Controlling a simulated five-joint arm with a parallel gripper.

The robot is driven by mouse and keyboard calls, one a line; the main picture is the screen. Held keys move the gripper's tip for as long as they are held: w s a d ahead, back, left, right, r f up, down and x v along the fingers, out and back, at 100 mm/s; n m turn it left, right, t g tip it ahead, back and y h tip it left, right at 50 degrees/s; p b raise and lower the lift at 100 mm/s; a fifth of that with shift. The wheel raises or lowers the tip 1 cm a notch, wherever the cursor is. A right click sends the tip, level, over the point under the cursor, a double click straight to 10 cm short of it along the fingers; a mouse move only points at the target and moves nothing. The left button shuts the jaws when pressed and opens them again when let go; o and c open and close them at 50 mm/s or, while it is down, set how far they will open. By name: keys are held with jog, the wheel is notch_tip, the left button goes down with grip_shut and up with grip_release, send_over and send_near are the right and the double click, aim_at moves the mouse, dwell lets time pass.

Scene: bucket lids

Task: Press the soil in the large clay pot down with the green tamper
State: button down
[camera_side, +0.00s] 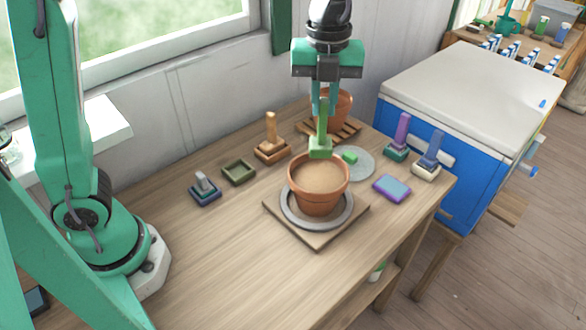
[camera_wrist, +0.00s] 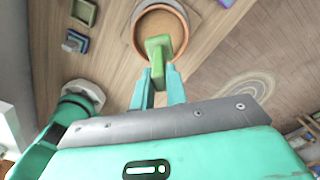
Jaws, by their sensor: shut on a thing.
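The large clay pot (camera_side: 318,200) stands upright on a grey ring on a square wooden board. Brown soil (camera_side: 319,176) fills it nearly to the rim and looks level. My gripper (camera_side: 323,106) is shut on the green tamper (camera_side: 320,147), which hangs upright with its block downward. In the side view the block appears above and near the pot's back rim; its exact height is hard to tell. In the wrist view the tamper (camera_wrist: 158,48) overlaps the near rim of the pot (camera_wrist: 138,38), and the soil (camera_wrist: 160,22) shows beyond it.
Another clay pot (camera_side: 342,105) stands behind on a slatted rack. The table's front left is clear.

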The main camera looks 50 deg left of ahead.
aim_at(322, 119)
jog(key=shift+f, duration=2.05)
jog(key=shift+f, duration=2.55)
jog(key=shift+r, duration=0.1)
dwell(0.7)
jog(key=shift+r, duration=4.45)
jog(key=shift+f, duration=0.15)
jog(key=shift+f, duration=1.85)
